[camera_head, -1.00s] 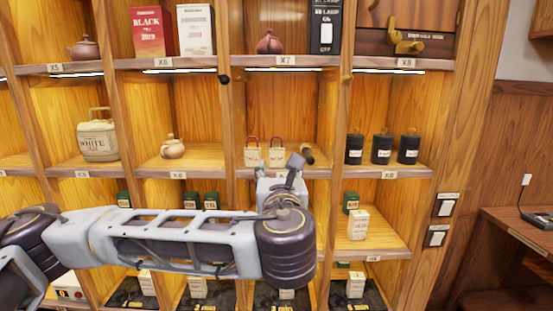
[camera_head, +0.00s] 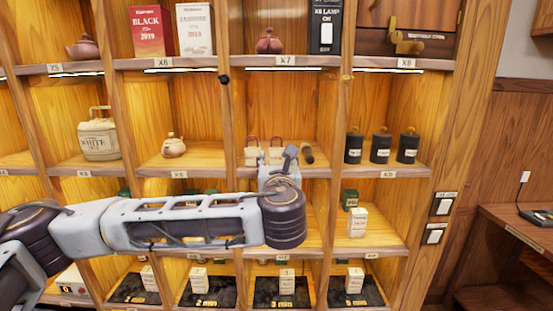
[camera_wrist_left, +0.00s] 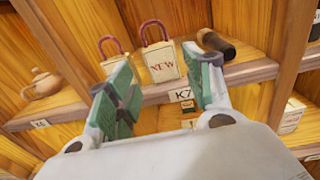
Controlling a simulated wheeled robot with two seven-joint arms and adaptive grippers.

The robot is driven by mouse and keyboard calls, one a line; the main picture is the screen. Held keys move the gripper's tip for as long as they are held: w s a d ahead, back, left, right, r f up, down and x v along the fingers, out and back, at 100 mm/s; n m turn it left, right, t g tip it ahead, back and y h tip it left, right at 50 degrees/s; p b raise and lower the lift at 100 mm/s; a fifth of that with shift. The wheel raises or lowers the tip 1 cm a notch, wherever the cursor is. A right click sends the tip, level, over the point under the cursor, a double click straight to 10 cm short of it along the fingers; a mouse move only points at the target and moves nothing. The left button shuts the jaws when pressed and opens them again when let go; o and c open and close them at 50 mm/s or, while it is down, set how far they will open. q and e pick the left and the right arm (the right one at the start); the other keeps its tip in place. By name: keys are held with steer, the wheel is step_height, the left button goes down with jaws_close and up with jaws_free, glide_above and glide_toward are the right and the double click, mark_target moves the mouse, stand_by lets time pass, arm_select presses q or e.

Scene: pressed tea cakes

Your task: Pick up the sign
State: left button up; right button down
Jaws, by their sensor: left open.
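A cream sign (camera_wrist_left: 162,63) with "NEW" in red and a red loop handle stands upright on the middle shelf. It also shows in the head view (camera_head: 276,155). A similar cream piece with a red loop stands just left of it, seen in the wrist view (camera_wrist_left: 113,64) and the head view (camera_head: 251,156). My left gripper (camera_wrist_left: 164,88) is open, its green-padded fingers spread below and to either side of the "NEW" sign, with nothing between them. In the head view my left gripper (camera_head: 291,157) is at the shelf's front edge, partly hidden by its own wrist. My right gripper is not in view.
A dark cylinder with a tan end (camera_wrist_left: 217,45) lies just right of the sign. A K7 label (camera_wrist_left: 181,95) is on the shelf edge. Wooden dividers bound the compartment. A clay teapot (camera_head: 173,147) stands left, black canisters (camera_head: 381,148) right.

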mark_target(276, 154)
arm_select(q)
steer(key=shift+w+r+p, duration=0.15)
steer(key=shift+w+p, duration=0.25)
steer(key=shift+w, duration=0.35)
steer(key=shift+w+r+p, duration=0.15)
steer(key=shift+w+p, duration=0.2)
steer(key=shift+w, duration=0.4)
steer(key=shift+w+f+p, duration=0.15)
steer(key=shift+w+p, duration=0.15)
steer(key=shift+w, duration=0.8)
steer(key=c, duration=0.8)
steer(key=shift+r+b, duration=0.85)
steer(key=shift+r, duration=4.2)
